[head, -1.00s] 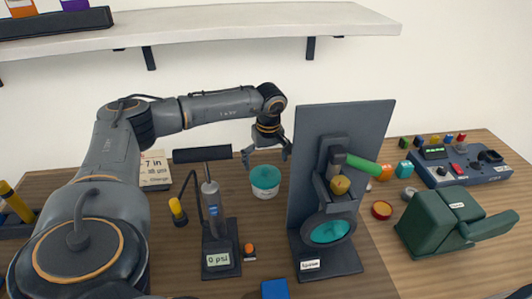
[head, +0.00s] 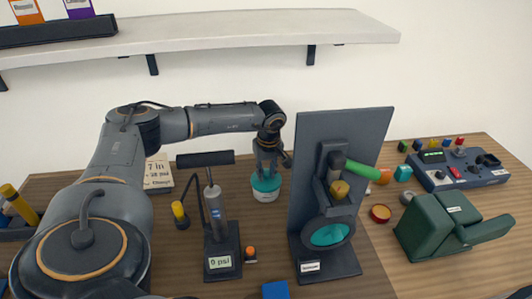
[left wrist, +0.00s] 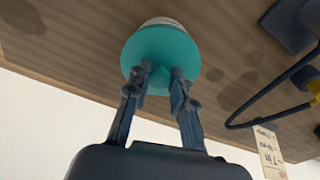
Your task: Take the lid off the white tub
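The white tub (head: 265,196) stands on the wooden table behind the pump, with its teal lid (head: 274,184) on it. My left gripper (head: 267,176) points down over the tub from above. In the left wrist view, the two fingertips (left wrist: 162,72) are partly closed and meet the middle of the teal lid (left wrist: 190,50), well inside its rim. They appear shut on a raised middle part of the lid, which the fingers largely hide. Only a sliver of the white tub (left wrist: 165,21) shows past the lid there. My right gripper is not in view.
The black pump (head: 216,215) with a gauge stands in front and left of the tub. A tall grey panel (head: 345,130) on a stand rises close to its right. A green device (head: 435,225) sits farther right. A white shelf (head: 220,38) hangs above.

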